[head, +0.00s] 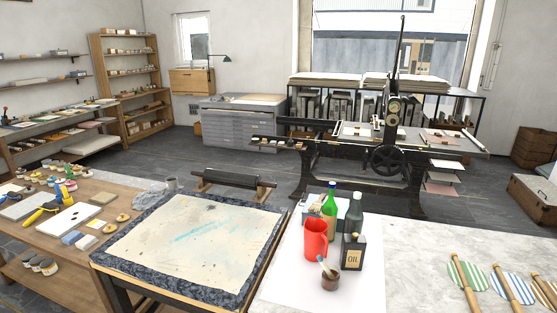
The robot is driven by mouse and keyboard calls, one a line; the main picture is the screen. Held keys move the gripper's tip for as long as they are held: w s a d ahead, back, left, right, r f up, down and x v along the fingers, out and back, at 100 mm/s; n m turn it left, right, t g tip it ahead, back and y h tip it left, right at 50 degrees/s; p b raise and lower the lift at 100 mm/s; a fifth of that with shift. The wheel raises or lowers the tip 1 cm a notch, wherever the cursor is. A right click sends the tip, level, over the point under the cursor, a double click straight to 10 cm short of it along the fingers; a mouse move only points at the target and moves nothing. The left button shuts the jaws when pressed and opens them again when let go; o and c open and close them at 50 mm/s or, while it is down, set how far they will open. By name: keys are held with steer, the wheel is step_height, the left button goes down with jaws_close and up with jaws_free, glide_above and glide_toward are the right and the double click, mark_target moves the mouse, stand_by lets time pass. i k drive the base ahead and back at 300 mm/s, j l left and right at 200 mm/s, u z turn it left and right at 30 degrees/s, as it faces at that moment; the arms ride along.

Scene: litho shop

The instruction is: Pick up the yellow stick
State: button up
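I cannot make out for sure which thing is the yellow stick. A yellow and dark tool (44,211) lies on the wooden table at the left, among pads and small pots. At the bottom right, several tan, stick-like handles (464,286) lie across round, striped paddles on the pale countertop. A thin brush with a pale handle stands tilted in a small brown pot (330,281) near the bottom middle. My gripper is not in view.
A red jug (315,239), a green bottle (330,222) and a black oil can (352,252) crowd a white sheet (285,283). A stained, blue-edged slab (115,249) fills the front middle.

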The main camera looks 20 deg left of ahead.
mark_target(64, 188)
steer(key=j, duration=0.9)
steer(key=j+u, duration=0.1)
steer(key=j, duration=1.75)
steer(key=i+j, duration=0.1)
steer(key=j, duration=0.8)
steer(key=j+u, duration=0.1)
steer(key=j, duration=0.8)
steer(key=i+j, duration=0.15)
steer(key=j, duration=0.75)
steer(key=j+u, duration=0.1)
steer(key=j, duration=1.9)
steer(key=j+u, duration=0.1)
steer(key=j, duration=0.95)
steer(key=i+j+u, duration=0.1)
steer(key=j, duration=1)
steer(key=k+j, duration=0.1)
steer(key=j, duration=0.45)
steer(key=k+j, duration=0.1)
steer(key=j, duration=0.4)
